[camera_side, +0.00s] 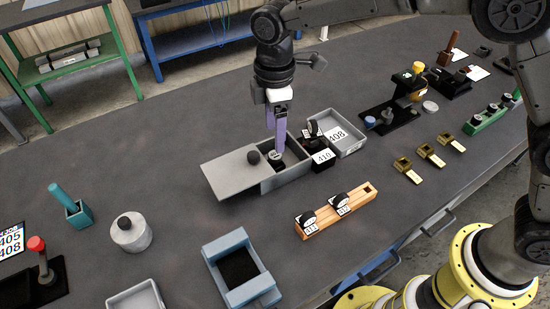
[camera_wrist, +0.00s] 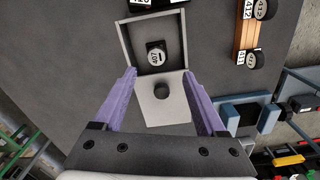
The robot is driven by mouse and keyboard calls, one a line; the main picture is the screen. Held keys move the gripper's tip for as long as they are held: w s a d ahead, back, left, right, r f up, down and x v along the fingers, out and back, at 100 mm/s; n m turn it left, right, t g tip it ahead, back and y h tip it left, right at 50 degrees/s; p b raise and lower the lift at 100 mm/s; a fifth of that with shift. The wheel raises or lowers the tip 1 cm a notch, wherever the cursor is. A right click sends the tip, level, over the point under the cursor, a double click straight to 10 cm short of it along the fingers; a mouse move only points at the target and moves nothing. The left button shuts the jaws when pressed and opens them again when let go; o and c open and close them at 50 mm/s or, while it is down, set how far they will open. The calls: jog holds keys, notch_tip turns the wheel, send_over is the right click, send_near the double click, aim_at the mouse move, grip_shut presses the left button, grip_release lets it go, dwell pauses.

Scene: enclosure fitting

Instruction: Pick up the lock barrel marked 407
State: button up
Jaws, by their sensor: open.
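The lock barrel marked 407 (camera_wrist: 156,54) is black with a white label. It sits inside an open grey box (camera_wrist: 126,38), whose lid with a dark round knob (camera_wrist: 162,90) is slid partly aside. In the side view the barrel (camera_side: 276,158) shows partly, inside the box (camera_side: 268,186). My gripper (camera_wrist: 159,72) has two purple fingers, spread wide apart with nothing between them. In the side view my gripper (camera_side: 278,140) points down over the open part of the box. I cannot tell its exact height above the barrel.
Beside the box are a block labelled 410 (camera_side: 322,157) and a grey tray labelled 408 (camera_side: 352,146). A wooden rail (camera_side: 325,217) holds two labelled black barrels. A blue-grey fixture (camera_side: 228,247) stands nearer the front.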

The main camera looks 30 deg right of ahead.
aim_at(275, 155)
jog(key=shift+w+d+f, duration=0.1)
jog(key=shift+w+f, duration=0.05)
jog(key=shift+f, duration=1.85)
jog(key=shift+w+d+f, duration=0.1)
jog(key=shift+f, duration=1.85)
grip_shut()
